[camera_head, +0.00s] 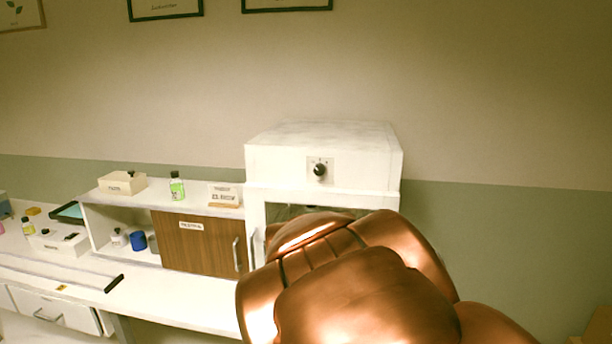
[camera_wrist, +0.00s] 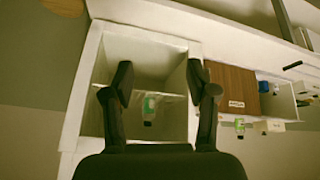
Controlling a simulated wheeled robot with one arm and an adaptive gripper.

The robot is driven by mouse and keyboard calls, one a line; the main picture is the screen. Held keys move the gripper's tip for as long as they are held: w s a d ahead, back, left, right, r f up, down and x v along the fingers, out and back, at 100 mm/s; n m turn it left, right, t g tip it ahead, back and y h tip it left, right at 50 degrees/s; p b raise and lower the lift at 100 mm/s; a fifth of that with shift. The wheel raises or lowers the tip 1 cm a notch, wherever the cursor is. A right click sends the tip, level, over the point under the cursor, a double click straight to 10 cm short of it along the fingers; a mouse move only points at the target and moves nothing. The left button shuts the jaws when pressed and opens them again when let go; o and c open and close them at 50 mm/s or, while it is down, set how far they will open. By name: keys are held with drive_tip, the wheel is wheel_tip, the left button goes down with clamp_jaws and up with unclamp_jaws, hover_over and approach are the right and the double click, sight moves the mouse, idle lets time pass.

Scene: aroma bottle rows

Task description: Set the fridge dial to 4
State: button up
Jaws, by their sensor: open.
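The white fridge (camera_head: 324,150) stands on the counter, with a black dial (camera_head: 319,170) on a small pale plate on its upper front. The dial's pointer and numbers are too small to read. The fridge also shows in the wrist view (camera_wrist: 85,80), which is upside down; its shelved inside is in view and the dial is not. My gripper (camera_wrist: 160,80) is open and empty, its two dark fingers apart in front of the fridge's inside. In the head view my copper-coloured arm covers the fridge's lower front and hides the gripper.
A bottle with a green label (camera_wrist: 149,107) shows inside the fridge, between my fingers in the picture. Left of the fridge is a cabinet with a brown door (camera_head: 197,243). On it stand a green bottle (camera_head: 177,186), a sign (camera_head: 224,195) and a cream box (camera_head: 123,183).

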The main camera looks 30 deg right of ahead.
drive_tip(key=w+d+r+m+t+h+b, duration=0.15)
drive_tip(key=w+d+r+t+h, duration=0.3)
drive_tip(key=w+d+r, duration=0.5)
drive_tip(key=t+h, duration=0.4)
approach(319, 171)
drive_tip(key=x, duration=0.2)
drive_tip(key=p+x, duration=0.3)
drive_tip(key=x, duration=0.2)
drive_tip(key=shift+w+d+r, duration=0.1)
drive_tip(key=shift+d+r, duration=0.05)
drive_tip(key=shift+r, duration=0.05)
drive_tip(key=shift+p+x, duration=0.3)
drive_tip(key=shift+x, duration=0.5)
drive_tip(key=shift+f, duration=0.15)
clamp_jaws()
